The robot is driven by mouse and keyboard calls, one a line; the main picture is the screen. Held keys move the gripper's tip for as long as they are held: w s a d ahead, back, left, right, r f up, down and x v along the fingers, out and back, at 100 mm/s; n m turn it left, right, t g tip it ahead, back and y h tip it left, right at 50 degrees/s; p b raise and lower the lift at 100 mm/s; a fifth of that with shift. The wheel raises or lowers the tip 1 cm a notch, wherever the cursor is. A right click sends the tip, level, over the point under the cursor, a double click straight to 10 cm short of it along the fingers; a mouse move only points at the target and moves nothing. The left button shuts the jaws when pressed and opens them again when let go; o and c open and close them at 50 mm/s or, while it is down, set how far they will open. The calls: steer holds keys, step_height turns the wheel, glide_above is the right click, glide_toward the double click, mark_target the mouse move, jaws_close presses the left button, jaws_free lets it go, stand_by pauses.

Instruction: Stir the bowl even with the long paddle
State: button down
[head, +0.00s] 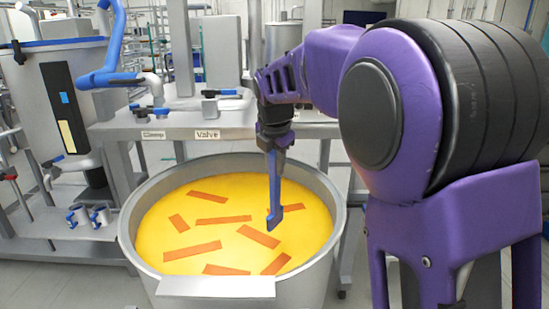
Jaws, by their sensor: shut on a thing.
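A large round metal bowl (131,232) stands in front of me, filled with a yellow mass (200,225). Several flat orange-brown strips (259,236) lie spread over the yellow surface at different angles. My gripper (275,146) is above the right half of the bowl and is shut on a long blue paddle (274,190). The paddle hangs almost upright, and its lower end is at the yellow surface. I cannot tell how deep the tip goes. My purple arm covers the right side of the view; the fingertips are small and partly hidden.
A grey steel bench (215,128) with labels and blue-handled valves (219,93) stands close behind the bowl. A steel tank (75,85) is at the left, with small blue-and-grey fittings (89,215) below it. A flat metal plate (215,286) sits on the bowl's near rim.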

step_height(320, 180, down, 19)
steer(key=b, duration=0.6)
stand_by(0.4)
stand_by(0.4)
